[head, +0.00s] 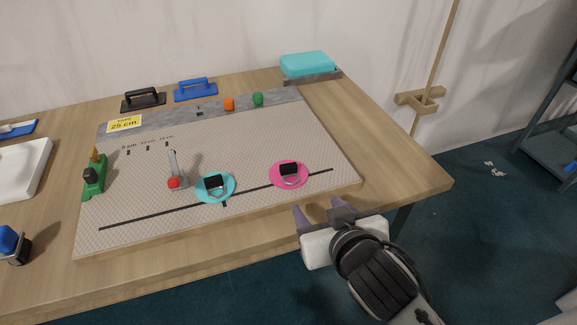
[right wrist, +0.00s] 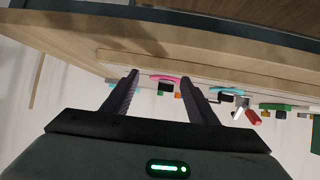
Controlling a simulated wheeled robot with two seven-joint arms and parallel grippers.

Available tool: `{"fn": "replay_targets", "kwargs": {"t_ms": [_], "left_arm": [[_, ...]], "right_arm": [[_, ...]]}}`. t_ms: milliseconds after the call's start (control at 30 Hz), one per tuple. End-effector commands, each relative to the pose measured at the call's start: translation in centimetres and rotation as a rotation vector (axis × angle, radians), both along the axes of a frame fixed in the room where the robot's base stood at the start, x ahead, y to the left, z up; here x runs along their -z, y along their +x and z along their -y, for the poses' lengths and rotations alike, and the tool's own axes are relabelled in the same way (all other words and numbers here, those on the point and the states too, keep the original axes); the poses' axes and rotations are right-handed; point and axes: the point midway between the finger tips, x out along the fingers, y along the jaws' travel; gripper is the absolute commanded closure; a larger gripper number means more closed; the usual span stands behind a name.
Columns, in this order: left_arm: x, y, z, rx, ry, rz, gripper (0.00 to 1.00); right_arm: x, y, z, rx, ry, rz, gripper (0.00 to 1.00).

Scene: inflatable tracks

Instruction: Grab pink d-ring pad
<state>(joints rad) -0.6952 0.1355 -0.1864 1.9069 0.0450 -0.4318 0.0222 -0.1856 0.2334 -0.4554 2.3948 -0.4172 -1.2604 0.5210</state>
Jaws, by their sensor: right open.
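The pink d-ring pad (head: 277,181) is a round pink disc with a black strap patch and a metal ring. In the right wrist view the pink pad (right wrist: 168,77) shows edge-on beyond and between the open fingers (right wrist: 159,82). My left gripper is in neither view.
A similar teal pad (head: 228,195) lies left of the pink one, with a red-tipped tool (head: 173,182) beside it. The board (head: 240,150) sits raised on the wooden table (head: 400,170). A green-based tool (head: 94,185) stands at the board's left. The table's right side is clear.

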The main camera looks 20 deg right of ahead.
Motion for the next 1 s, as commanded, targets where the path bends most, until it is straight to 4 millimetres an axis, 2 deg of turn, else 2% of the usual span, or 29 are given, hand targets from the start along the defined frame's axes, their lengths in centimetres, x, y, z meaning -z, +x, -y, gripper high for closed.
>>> {"fn": "replay_targets", "kwargs": {"t_ms": [100, 233, 400, 667, 900, 1000], "left_arm": [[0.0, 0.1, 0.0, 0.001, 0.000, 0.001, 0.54], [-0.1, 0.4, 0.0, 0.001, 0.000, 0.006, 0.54], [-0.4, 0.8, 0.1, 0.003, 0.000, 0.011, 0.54], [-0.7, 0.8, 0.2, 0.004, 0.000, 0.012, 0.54], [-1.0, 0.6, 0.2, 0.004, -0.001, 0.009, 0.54], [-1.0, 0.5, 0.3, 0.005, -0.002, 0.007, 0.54]], "right_arm": [[-2.7, 1.8, -1.1, -0.005, 0.016, 0.112, 0.47], [-3.7, 3.4, -1.7, -0.008, 0.026, 0.167, 0.47], [-2.8, 5.9, -1.7, -0.008, 0.026, 0.169, 0.47], [-1.9, 7.9, -1.6, -0.009, 0.028, 0.167, 0.47], [-0.5, 11.1, -1.7, -0.009, 0.027, 0.166, 0.47], [-0.1, 11.9, -1.7, -0.008, 0.029, 0.165, 0.47]]}}
